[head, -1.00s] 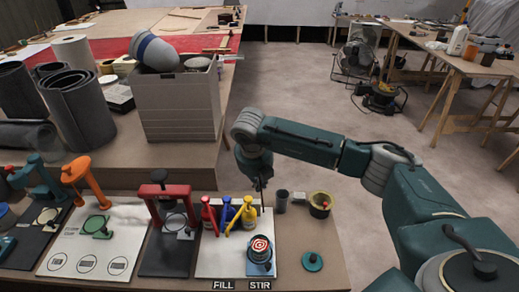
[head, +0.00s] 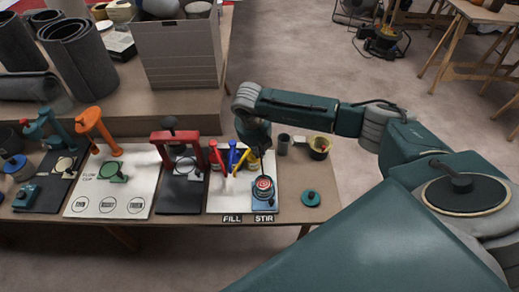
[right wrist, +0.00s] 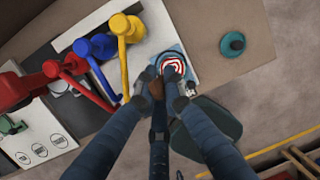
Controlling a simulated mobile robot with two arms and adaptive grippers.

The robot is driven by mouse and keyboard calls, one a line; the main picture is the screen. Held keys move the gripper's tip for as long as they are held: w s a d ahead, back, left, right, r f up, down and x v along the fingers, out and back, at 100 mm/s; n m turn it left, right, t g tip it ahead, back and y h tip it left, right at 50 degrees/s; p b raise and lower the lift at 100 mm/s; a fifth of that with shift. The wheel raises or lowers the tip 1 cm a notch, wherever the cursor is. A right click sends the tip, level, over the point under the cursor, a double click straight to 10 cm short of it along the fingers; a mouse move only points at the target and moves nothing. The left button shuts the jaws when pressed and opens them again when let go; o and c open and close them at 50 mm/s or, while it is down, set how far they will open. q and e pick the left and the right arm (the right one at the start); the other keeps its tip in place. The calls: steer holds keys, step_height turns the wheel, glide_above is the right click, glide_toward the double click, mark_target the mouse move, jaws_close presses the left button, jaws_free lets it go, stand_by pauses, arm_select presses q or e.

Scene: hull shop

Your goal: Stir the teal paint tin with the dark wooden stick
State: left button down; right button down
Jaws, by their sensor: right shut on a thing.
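The teal paint tin (head: 264,190) stands on the blue pad by the STIR label, with a red and white swirl in its open top; the swirl (right wrist: 173,67) also shows in the right wrist view. My right gripper (head: 260,152) is above and just behind the tin, shut on the dark wooden stick (right wrist: 157,89). The stick points down toward the tin. I cannot tell whether its tip is in the paint. A teal lid (head: 311,198) lies on the table to the right of the tin. My left gripper is not in view.
Red, blue and yellow dispensers (head: 232,158) stand close left of the tin on the white board. A red press (head: 172,148) is further left. A grey cup (head: 283,145) and a yellow-rimmed pot (head: 319,148) stand behind right. The table's front edge is close to the tin.

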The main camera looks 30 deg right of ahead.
step_height(320, 180, down, 9)
steer(key=b, duration=0.6)
steer(key=shift+s, duration=0.3)
steer(key=shift+d+f, duration=0.1)
